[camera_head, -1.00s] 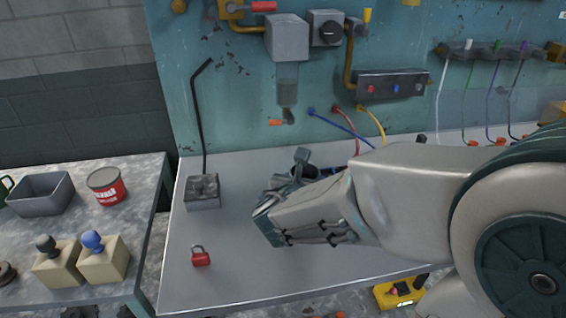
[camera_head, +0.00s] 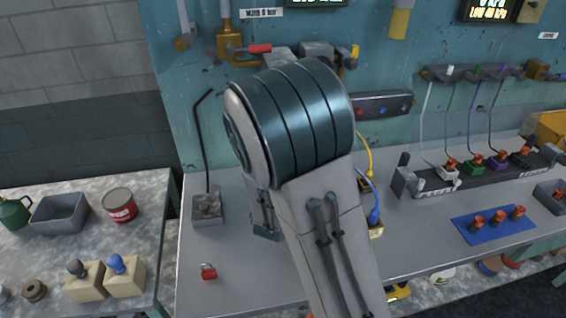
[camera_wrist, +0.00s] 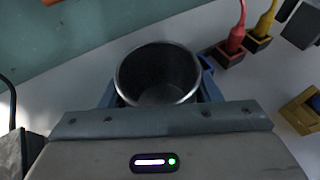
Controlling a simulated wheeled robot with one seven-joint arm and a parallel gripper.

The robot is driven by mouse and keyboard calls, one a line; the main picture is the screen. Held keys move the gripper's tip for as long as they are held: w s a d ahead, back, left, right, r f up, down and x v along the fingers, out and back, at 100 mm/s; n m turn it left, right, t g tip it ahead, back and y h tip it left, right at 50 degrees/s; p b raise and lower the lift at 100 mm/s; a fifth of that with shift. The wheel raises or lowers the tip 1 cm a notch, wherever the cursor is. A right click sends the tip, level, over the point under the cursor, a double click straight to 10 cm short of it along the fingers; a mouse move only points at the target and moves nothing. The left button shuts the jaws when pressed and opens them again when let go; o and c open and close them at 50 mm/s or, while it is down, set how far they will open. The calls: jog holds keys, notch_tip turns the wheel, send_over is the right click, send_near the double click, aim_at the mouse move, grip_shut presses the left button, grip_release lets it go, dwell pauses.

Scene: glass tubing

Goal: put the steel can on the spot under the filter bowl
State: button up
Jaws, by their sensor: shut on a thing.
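The steel can (camera_wrist: 158,62) is a round, open-topped, empty grey metal can, seen from above in the wrist view. My gripper (camera_wrist: 160,88) is shut on it, with blue fingers on the can's left and right sides. The can looks upright, over the pale bench top; I cannot tell whether it touches the bench. In the head view my arm hides the can, the filter bowl and the spot under it. An orange piece (camera_wrist: 51,2) shows at the top left of the wrist view, in front of the wall.
A red plug (camera_wrist: 233,42) and a yellow plug (camera_wrist: 264,25) stand in sockets right of the can. A grey block with a bent black rod (camera_head: 207,207) and a red padlock (camera_head: 208,271) sit on the bench's left. A blue mat (camera_head: 493,222) lies right.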

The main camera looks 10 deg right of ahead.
jog(key=w+f+p, duration=0.1)
jog(key=w, duration=0.3)
jog(key=w+f+p, duration=0.1)
jog(key=w, duration=0.3)
jog(key=w+p, duration=0.1)
jog(key=w, duration=0.4)
jog(key=shift+f, duration=0.4)
jog(key=shift+f+p, duration=0.65)
jog(key=shift+f, duration=1.1)
jog(key=shift+w+f+p, duration=0.25)
jog(key=shift+w+p, duration=0.05)
jog(key=shift+w, duration=0.1)
jog(key=shift+f, duration=0.1)
jog(key=shift+f+b, duration=0.2)
jog(key=shift+b, duration=0.1)
jog(key=o, duration=1.1)
jog(key=shift+o, duration=0.2)
